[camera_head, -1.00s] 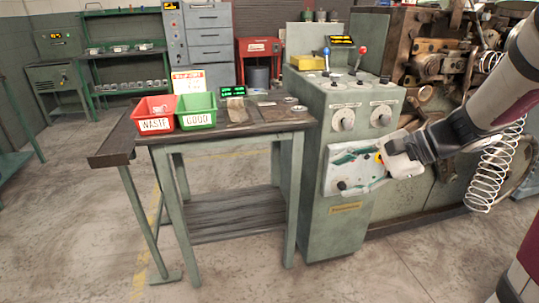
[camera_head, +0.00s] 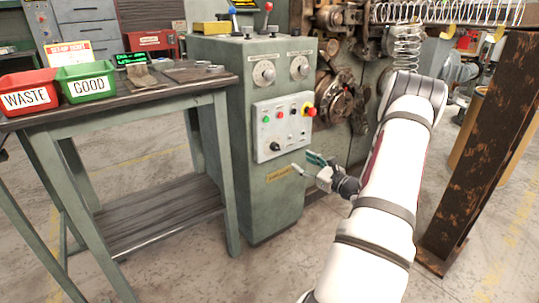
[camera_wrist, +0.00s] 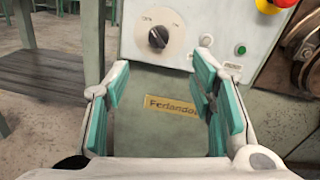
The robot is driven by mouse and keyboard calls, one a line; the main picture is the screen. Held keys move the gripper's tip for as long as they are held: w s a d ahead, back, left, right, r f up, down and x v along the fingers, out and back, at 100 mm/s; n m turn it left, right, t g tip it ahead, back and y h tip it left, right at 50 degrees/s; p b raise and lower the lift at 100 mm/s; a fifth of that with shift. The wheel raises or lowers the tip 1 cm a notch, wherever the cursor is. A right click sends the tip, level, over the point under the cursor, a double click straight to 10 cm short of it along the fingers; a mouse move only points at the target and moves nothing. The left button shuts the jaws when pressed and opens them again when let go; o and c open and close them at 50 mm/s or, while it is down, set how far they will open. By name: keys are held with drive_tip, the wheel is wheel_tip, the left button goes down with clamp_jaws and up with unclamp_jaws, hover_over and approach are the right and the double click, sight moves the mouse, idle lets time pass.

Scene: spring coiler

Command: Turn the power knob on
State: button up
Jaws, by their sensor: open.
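The power knob is a small black rotary knob (camera_head: 275,146) at the lower left of the pale control panel (camera_head: 262,117) on the green cabinet's front. In the wrist view the black knob (camera_wrist: 158,38) sits on a light dial with OFF and ON markings, above and between my fingers; its pointer position is hard to read. My gripper (camera_head: 310,165) is open and empty, just right of and below the knob in the head view. Its teal finger pads (camera_wrist: 160,95) frame the yellow name plate (camera_wrist: 170,104) below the panel. The fingers appear apart from the knob.
A red emergency button (camera_head: 309,110) on a yellow base and several small coloured buttons share the panel. Two large dials (camera_head: 264,72) are above. A workbench (camera_head: 120,108) with red and green bins stands left. Coiler machinery (camera_head: 345,95) and a rusty post (camera_head: 490,130) are right.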

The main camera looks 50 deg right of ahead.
sight(279, 149)
drive_tip(key=w+b, duration=0.1)
drive_tip(key=w, duration=0.3)
drive_tip(key=w+d+b, duration=0.1)
drive_tip(key=w, duration=0.3)
drive_tip(key=w+d+b, duration=0.1)
drive_tip(key=w+b, duration=0.1)
drive_tip(key=w, duration=0.3)
drive_tip(key=c, duration=1.2)
